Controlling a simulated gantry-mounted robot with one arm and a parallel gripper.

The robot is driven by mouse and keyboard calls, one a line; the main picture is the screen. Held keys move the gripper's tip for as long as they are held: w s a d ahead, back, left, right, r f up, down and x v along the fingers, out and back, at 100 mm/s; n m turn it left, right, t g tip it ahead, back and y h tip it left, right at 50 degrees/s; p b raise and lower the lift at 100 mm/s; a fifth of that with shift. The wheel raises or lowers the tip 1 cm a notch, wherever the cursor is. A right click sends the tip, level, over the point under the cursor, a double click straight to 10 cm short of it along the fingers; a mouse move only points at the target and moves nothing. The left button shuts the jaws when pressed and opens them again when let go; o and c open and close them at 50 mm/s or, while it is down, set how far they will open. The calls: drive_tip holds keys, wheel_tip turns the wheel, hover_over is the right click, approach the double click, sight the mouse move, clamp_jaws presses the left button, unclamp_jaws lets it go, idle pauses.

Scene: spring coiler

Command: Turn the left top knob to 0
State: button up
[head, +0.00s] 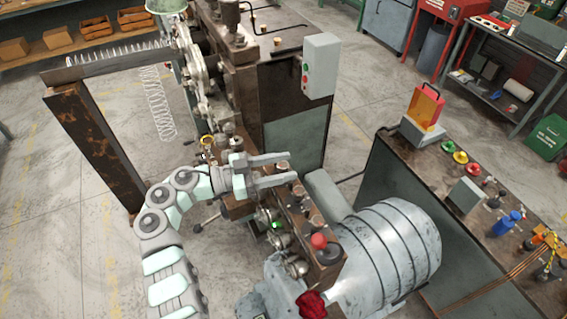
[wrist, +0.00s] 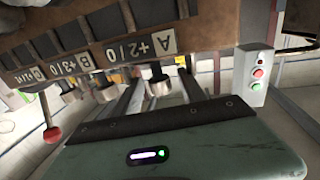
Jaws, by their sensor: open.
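In the head view, my gripper (head: 287,168) reaches in from the left with its two fingers apart, at the left end of the brown control box (head: 333,262). The leftmost top knob (head: 282,166) shows between the fingertips; I cannot tell whether they touch it. Other grey top knobs (head: 298,189) stand farther along the box. In the wrist view, the metal knob by label A (wrist: 159,86) sits between my open fingers. Panel labels A (wrist: 140,47) and B (wrist: 85,61) carry "+2/0" and "+3/0". The knob's pointer setting is not readable.
A red button (head: 318,241) stands at the box's near end, and a red-balled lever (wrist: 53,134) shows in the wrist view. A green light (head: 276,225) is on the box's front. A large grey drum (head: 400,245) is to the right. The brown coiler frame rises behind.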

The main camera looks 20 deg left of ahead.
drive_tip(key=shift+w+d, duration=0.15)
clamp_jaws()
idle(0.5)
